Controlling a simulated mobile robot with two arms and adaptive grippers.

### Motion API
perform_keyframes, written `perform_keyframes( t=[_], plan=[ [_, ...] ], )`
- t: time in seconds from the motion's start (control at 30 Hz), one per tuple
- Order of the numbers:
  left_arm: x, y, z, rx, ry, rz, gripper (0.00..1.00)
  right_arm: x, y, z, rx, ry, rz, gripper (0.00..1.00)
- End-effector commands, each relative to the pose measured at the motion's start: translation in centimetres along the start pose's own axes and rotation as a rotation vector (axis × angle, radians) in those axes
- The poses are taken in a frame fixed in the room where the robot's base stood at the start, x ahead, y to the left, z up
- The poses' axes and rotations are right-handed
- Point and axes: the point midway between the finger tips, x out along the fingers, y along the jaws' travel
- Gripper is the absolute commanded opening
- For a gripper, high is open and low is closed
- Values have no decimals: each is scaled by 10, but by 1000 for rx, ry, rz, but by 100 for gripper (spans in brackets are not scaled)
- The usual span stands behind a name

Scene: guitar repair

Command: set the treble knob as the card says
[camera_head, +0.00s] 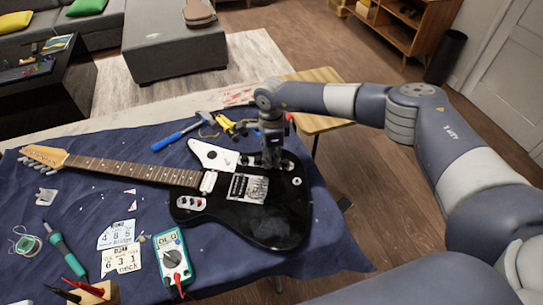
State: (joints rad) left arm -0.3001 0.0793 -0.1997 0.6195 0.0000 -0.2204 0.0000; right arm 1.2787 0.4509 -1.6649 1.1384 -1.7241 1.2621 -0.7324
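The black electric guitar (275,225) lies on the blue cloth, its neck pointing left. Two cards with numbers lie left of it: the upper card (117,235) appears to read 4 8 5 and "Bridge", and the lower card (122,261) appears to read 6 3 1 and "neck". My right gripper (271,162) points down at the far edge of the guitar body, over a plate with small knobs, which it partly hides. I cannot tell which knob is treble, whether the fingers touch one, or whether they are closed. My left gripper is out of view.
A blue-handled hammer (180,134) and a yellow tool (227,124) lie beyond the neck. A soldering iron (62,248) and wire spool (25,244) lie at left. A wooden stool (315,122) stands behind the table.

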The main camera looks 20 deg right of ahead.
Motion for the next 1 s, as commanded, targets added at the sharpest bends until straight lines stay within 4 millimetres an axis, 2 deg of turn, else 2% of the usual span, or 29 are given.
perform_keyframes(
  t=[0.27,0.7,1.0],
  plan=[
    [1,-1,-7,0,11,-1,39,0,0,0,14,0,0,0],
    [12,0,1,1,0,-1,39,0,-1,0,372,-1,-1,0],
    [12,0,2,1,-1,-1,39,-1,-1,0,415,-1,-2,0]
  ],
)
